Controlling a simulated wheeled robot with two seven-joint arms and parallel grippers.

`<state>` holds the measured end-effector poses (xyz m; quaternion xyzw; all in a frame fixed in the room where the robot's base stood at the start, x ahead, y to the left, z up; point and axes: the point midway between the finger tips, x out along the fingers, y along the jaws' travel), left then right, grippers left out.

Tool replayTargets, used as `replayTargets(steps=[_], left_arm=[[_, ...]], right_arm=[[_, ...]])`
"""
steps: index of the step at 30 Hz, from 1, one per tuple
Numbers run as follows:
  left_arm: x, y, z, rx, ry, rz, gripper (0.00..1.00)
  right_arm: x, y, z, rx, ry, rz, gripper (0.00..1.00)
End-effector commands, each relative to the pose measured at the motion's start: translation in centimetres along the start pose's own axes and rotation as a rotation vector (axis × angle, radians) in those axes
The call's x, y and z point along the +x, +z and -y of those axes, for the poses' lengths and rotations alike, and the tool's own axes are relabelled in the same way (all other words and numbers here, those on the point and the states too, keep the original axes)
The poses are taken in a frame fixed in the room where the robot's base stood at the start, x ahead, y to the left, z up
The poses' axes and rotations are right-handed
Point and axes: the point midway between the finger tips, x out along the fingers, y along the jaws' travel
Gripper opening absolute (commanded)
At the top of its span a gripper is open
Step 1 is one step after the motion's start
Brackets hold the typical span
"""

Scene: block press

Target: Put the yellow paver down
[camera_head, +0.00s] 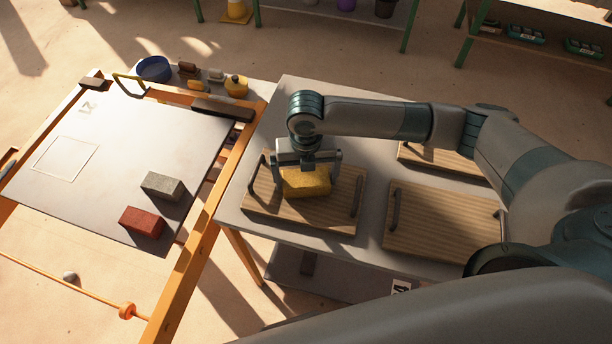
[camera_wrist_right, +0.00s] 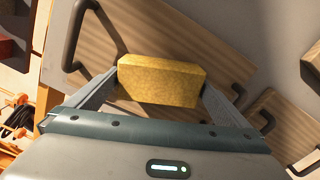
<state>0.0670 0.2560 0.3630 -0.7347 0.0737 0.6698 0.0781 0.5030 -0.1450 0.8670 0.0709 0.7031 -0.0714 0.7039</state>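The yellow paver (camera_head: 308,184) is between the two fingers of my right gripper (camera_head: 305,176), over the left wooden board with dark handles (camera_head: 263,211). In the right wrist view the yellow paver (camera_wrist_right: 160,82) spans the gap, with a finger of my right gripper (camera_wrist_right: 161,90) against each end. The gripper is shut on it. The paver looks level and close to the board; I cannot tell whether its underside touches. My left gripper is not in view.
Two more wooden boards (camera_head: 440,224) (camera_head: 445,163) lie on the grey table (camera_head: 228,205). To the left, an orange-framed press table (camera_head: 120,130) carries a grey block (camera_head: 162,186), a red block (camera_head: 142,222) and a marked square (camera_head: 65,159). A blue bowl (camera_head: 153,69) stands behind.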

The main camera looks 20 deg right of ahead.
Motion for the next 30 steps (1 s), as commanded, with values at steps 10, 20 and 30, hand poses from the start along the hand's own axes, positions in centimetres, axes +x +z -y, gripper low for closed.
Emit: replayTargets(steps=[10,20,30], left_arm=[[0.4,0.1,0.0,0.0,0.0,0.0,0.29],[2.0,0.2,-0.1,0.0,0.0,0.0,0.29],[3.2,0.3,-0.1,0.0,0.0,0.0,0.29]], right_arm=[[-1.2,0.1,0.0,0.001,0.001,0.001,1.0],[-6.4,0.2,-0.1,-0.001,0.003,0.005,1.0],[-11.4,0.1,-0.1,0.0,0.001,0.002,1.0]])
